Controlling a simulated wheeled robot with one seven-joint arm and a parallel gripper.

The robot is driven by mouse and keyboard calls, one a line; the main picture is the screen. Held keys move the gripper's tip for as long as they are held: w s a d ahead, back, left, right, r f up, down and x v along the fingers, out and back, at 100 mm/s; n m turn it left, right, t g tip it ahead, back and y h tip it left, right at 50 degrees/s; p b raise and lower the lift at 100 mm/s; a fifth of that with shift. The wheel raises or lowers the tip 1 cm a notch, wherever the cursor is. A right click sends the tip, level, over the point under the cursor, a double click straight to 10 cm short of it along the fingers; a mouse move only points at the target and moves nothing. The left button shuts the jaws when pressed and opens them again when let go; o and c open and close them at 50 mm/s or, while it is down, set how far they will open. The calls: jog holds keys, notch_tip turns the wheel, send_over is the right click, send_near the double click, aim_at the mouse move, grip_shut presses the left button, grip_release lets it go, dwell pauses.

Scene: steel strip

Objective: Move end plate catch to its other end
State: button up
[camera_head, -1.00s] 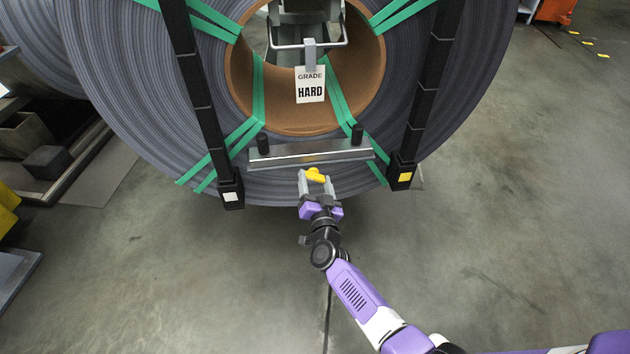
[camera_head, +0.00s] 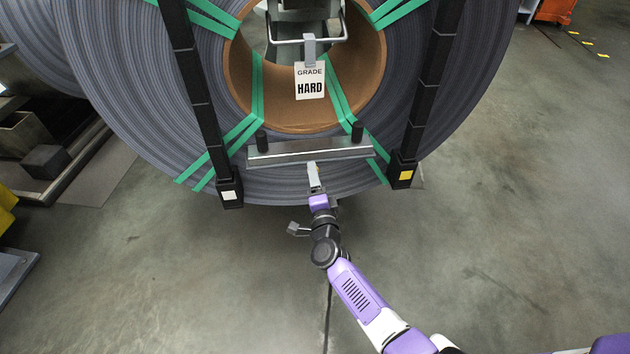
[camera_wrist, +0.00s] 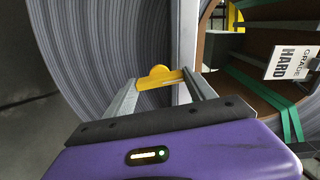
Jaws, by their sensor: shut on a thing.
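The end plate (camera_head: 310,151) is a grey metal bar across the coil's face, below the brown core, with a black knob near each end. It also shows upright in the wrist view (camera_wrist: 186,40). The catch (camera_wrist: 160,76) is a small yellow piece with a rounded tab, at the plate's edge in the wrist view. My gripper (camera_wrist: 160,88) is shut on it, one finger on each side. In the head view my gripper (camera_head: 314,174) is just below the middle of the plate, seen edge-on, and hides the catch.
A large grey steel coil (camera_head: 130,90) stands behind the plate, with green straps and two black posts (camera_head: 200,100) either side. A tag reading GRADE HARD (camera_head: 310,81) hangs above. The floor (camera_head: 500,220) to the right is clear.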

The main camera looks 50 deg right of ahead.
jog(key=shift+m, duration=1)
jog(key=shift+s, duration=0.1)
jog(key=o, duration=1.4)
jog(key=p+v, duration=0.2)
jog(key=v, duration=0.5)
jog(key=shift+s+a, duration=0.25)
jog(key=shift+s, duration=0.05)
